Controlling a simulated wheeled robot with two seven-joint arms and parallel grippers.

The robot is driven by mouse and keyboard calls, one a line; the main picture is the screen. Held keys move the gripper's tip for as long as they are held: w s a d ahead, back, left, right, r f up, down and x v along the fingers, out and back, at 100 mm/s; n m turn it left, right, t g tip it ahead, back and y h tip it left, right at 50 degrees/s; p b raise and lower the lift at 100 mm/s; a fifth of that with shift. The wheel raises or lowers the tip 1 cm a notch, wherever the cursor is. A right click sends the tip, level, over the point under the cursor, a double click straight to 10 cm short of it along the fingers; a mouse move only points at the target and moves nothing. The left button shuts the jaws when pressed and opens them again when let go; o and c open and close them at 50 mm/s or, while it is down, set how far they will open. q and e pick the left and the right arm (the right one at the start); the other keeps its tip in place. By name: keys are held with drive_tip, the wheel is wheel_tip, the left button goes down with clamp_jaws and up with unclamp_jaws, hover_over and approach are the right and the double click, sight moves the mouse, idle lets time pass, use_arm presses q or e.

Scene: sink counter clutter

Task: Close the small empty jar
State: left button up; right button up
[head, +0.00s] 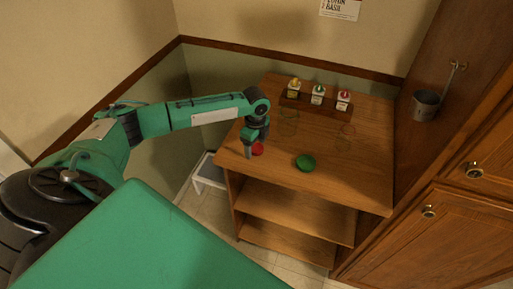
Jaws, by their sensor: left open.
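Two faint, clear glass jars stand on the wooden counter top: a left jar (289,123) behind the lids and a right jar (345,136). Both look empty and uncovered; I cannot tell clearly which is smaller. A red lid (258,149) lies near the counter's left front edge. A green lid (306,162) lies near the front middle. My left gripper (254,148) is open, pointing down at the red lid and partly covering it. I cannot tell whether its fingers touch the lid. My right gripper is out of view.
A dark wooden rack (312,104) at the back holds small labelled jars with coloured tops. A metal cup (425,104) hangs on the right cabinet side. The counter's right front is clear. A white step stool (209,172) stands on the floor left of the counter.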

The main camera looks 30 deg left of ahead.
sight(256, 147)
use_arm(q)
drive_tip(key=shift+c, duration=0.2)
drive_tip(key=c, duration=1)
wheel_tip(256, 147, up, 20)
drive_tip(key=b, duration=0.4)
